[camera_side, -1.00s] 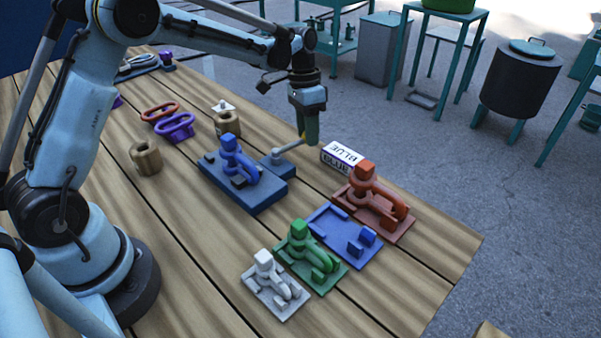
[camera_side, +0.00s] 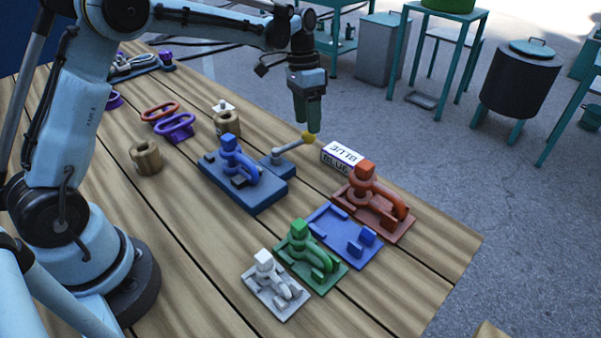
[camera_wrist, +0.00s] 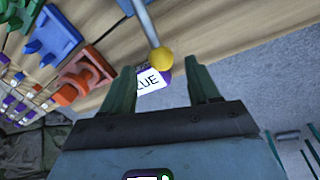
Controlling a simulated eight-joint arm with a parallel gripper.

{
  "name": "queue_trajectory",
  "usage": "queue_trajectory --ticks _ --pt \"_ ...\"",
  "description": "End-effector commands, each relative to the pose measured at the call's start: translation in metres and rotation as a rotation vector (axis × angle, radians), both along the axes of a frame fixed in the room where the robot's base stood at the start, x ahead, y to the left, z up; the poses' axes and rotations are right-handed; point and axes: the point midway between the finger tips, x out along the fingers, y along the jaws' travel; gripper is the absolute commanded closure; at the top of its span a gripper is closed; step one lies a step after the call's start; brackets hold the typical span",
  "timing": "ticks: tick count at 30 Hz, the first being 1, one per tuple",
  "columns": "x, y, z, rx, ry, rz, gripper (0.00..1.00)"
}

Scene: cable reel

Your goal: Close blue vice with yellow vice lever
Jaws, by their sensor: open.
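The blue vice (camera_side: 243,177) sits on the wooden table, with a grey lever (camera_side: 288,150) reaching out to the right from its jaw block. The lever ends in a yellow knob (camera_side: 309,138). In the wrist view the yellow knob (camera_wrist: 160,61) is just beyond the gap between my fingertips, with the grey rod running up behind it. My gripper (camera_side: 311,126) points down over the knob in the side view. In the wrist view my gripper (camera_wrist: 163,72) has its two green fingers wide apart with nothing between them. I cannot tell whether a finger touches the knob.
A white block marked BLUE (camera_side: 341,157) stands right of the knob. An orange-red clamp (camera_side: 372,203), a blue plate (camera_side: 344,235), a green clamp (camera_side: 310,255) and a white clamp (camera_side: 274,285) line the front right. Wooden cylinders stand left of the vice. The table edge is close behind the knob.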

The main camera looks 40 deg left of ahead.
Motion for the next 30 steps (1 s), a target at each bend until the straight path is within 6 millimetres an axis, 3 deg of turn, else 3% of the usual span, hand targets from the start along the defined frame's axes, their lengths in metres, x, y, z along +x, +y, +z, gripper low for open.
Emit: queue_trajectory --ticks 6,12,18,30 --pt "0.003 0.008 0.043 0.000 0.001 0.000 0.40" --pt "0.005 0.012 0.070 -0.001 0.001 -0.001 0.40" --pt "0.006 0.015 0.082 -0.001 0.001 -0.001 0.40" --pt "0.005 0.014 0.085 0.001 -0.003 0.000 0.40"
